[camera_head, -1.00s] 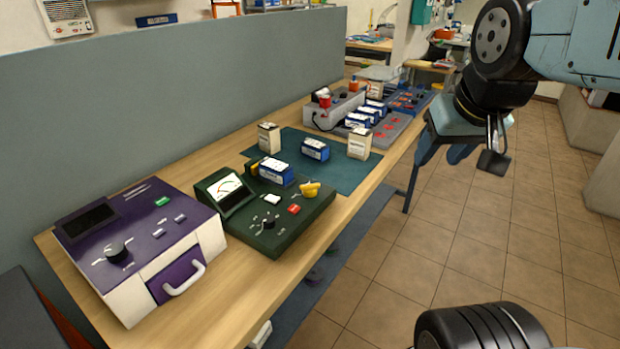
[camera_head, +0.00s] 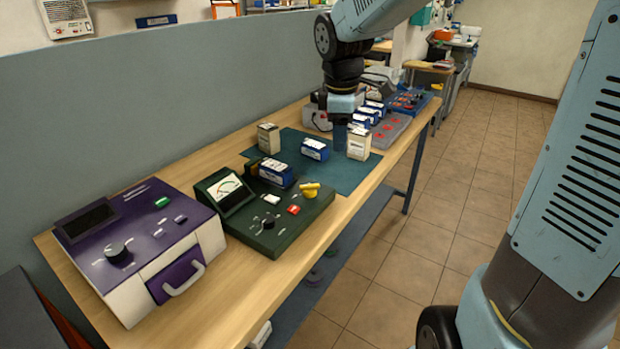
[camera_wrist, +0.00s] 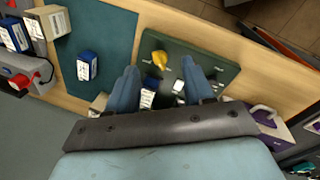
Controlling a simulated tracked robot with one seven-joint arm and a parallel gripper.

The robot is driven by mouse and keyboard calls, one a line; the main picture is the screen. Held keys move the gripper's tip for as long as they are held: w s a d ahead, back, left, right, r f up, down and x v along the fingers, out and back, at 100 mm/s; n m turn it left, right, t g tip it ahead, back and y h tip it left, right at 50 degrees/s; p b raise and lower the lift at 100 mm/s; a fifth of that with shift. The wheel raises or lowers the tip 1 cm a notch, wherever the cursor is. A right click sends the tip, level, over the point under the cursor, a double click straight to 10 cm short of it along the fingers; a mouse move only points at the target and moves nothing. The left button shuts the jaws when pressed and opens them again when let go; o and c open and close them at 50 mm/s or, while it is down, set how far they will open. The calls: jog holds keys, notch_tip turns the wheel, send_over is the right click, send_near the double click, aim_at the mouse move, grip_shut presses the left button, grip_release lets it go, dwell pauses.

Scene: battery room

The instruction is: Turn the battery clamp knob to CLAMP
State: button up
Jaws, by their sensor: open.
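The green tester (camera_head: 262,228) lies on the bench with a yellow knob (camera_head: 310,189) at its right rear, next to a blue battery (camera_head: 275,173) at its rear edge. The knob's lettering is too small to read. My gripper (camera_head: 340,140) is above the far part of the teal mat, beyond the tester and clear of the knob. In the wrist view my gripper (camera_wrist: 160,66) is open, its two blue fingers spread. The yellow knob (camera_wrist: 159,58) shows between the fingertips, well below them. The battery (camera_wrist: 148,97) shows between the fingers.
A purple device (camera_head: 140,235) stands left of the tester. A teal mat (camera_head: 345,178) behind it bears a loose blue battery (camera_head: 315,149) and two cream boxes (camera_head: 269,138). A grey charger tray (camera_head: 392,128) stands farther back. A grey partition (camera_head: 150,100) runs along the bench's left side.

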aim_at(311, 185)
jog(key=w+a+f+n+g, duration=0.1)
jog(key=w+a+f+n, duration=0.4)
jog(key=w+a+n, duration=0.1)
jog(key=shift+y, duration=0.4)
jog(key=f, duration=1.3)
jog(key=shift+w+f, duration=0.2)
jog(key=shift+f, duration=0.15)
jog(key=shift+c, duration=0.4)
